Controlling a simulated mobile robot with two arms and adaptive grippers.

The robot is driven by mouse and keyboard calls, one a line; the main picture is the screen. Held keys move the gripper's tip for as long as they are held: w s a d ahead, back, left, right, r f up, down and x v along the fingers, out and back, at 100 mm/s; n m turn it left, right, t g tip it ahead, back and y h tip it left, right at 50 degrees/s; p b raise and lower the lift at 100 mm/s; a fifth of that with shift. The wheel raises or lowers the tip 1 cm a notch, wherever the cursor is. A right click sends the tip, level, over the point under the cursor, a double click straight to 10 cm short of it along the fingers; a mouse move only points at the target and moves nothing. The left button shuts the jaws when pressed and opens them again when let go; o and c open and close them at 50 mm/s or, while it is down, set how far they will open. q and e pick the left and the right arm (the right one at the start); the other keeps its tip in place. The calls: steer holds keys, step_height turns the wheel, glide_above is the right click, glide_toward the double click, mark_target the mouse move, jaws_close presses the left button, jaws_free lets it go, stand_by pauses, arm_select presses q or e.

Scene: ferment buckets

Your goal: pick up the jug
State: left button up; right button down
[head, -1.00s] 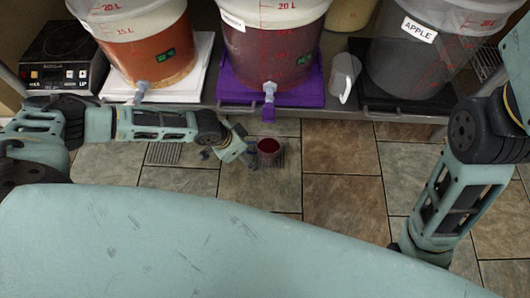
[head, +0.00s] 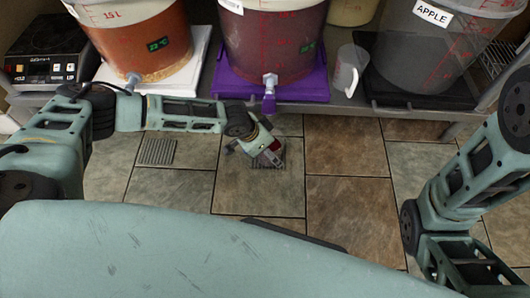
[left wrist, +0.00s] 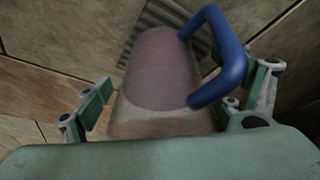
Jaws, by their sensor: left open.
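A clear jug with reddish contents and a blue handle (left wrist: 228,62) fills the middle of the left wrist view (left wrist: 160,85). In the left wrist view my left gripper (left wrist: 175,97) is open, with one finger on each side of the jug and the handle near the right finger. Contact is not clear. My right gripper is out of view; only its arm shows at the right.
Behind, a shelf holds an orange-filled bucket (head: 140,40), a dark red one on a purple tray (head: 225,82), and a grey APPLE bucket (head: 425,50). A second, clear jug (head: 349,70) stands between them. A tap (head: 270,84) overhangs the shelf edge. The tiled floor (head: 340,190) is clear.

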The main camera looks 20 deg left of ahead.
arm_select(q)
steer(key=shift+c, duration=0.3)
steer(key=shift+d, duration=0.15)
steer(key=c, duration=1.6)
